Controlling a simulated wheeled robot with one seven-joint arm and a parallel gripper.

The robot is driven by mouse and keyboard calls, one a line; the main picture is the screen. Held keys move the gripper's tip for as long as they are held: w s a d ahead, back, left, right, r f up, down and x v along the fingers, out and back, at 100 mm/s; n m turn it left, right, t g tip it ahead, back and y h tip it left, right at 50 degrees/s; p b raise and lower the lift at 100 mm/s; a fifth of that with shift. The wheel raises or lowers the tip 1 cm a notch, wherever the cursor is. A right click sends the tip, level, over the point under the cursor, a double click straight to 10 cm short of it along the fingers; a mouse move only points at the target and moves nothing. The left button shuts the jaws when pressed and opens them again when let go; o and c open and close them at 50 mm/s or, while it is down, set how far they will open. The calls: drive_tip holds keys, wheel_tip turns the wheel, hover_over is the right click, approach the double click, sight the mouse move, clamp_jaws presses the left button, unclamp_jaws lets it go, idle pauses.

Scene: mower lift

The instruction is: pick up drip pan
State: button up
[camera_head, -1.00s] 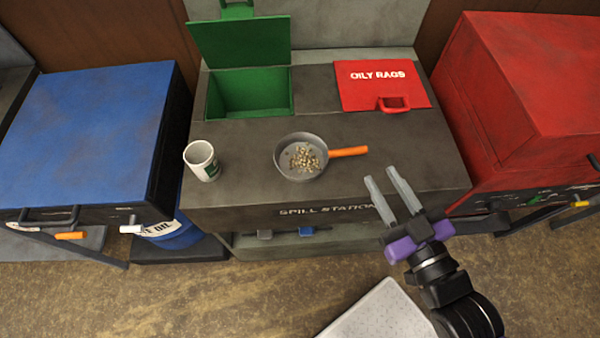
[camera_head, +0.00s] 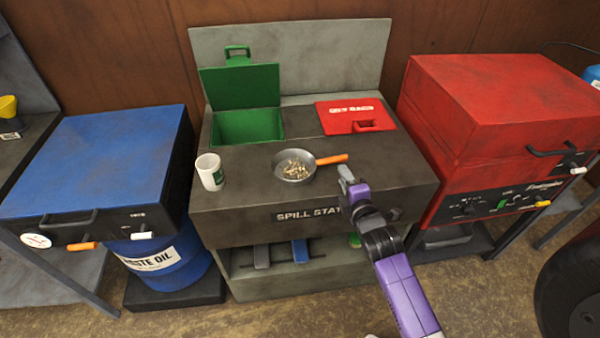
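The drip pan (camera_head: 294,166) is a round grey pan with an orange handle (camera_head: 331,159) pointing right. It sits upright on the dark top of the spill station (camera_head: 245,193) and holds a heap of small pale bits (camera_head: 296,170). My gripper (camera_head: 344,174) is just below and right of the handle in the picture, near the front edge of the top. The fingers are seen nearly end-on and small, so their opening is unclear. Nothing shows held in them. I cannot tell whether they touch the handle.
A blue cabinet (camera_head: 100,160) and a red cabinet (camera_head: 490,130) flank the station.

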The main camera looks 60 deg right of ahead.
sight(335, 162)
drive_tip(key=shift+p+x, duration=0.6)
drive_tip(key=shift+x, duration=3.2)
clamp_jaws()
